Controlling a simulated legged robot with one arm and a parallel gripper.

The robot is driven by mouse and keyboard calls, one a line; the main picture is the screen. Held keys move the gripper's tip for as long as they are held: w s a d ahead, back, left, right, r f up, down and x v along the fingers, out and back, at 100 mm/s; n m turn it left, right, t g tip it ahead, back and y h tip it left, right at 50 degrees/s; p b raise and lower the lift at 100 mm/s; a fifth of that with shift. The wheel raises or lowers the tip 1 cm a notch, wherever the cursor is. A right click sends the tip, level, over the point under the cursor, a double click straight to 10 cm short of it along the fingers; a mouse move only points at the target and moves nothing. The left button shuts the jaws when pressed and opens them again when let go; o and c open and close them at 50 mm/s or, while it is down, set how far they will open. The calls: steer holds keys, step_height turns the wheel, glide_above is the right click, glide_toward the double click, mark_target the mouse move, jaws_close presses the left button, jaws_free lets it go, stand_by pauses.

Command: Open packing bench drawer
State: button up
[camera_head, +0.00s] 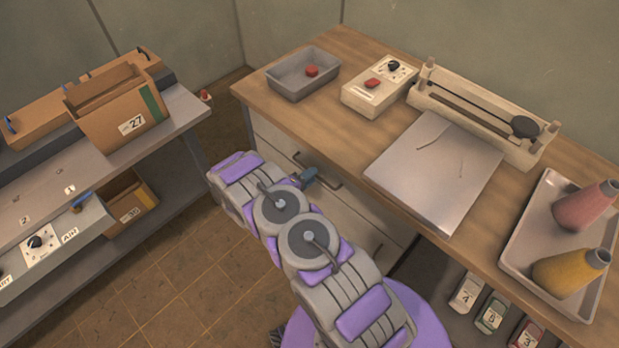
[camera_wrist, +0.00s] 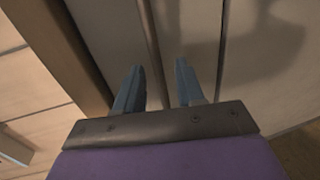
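The packing bench (camera_head: 360,130) has a wooden top and pale drawer fronts below it. The upper drawer (camera_head: 272,137) looks flush with the bench front. Its dark bar handle (camera_head: 329,181) is partly hidden by my gripper (camera_head: 311,177). In the wrist view, the handle (camera_wrist: 151,45) shows as a thin bar running between the two blue fingers of my gripper (camera_wrist: 160,66). The fingers are apart, with a visible gap on each side of the bar. I cannot tell how deep the bar sits between them.
A grey tray (camera_head: 302,84), a control box (camera_head: 378,88), a sealer (camera_head: 480,115), a flat plate (camera_head: 436,170) and a tray with spools (camera_head: 520,238) are on the bench. A shelf with a cardboard box (camera_head: 118,110) stands left. Tiled floor (camera_head: 170,280) lies between.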

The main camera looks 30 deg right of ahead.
jaws_close()
stand_by(0.3)
stand_by(0.4)
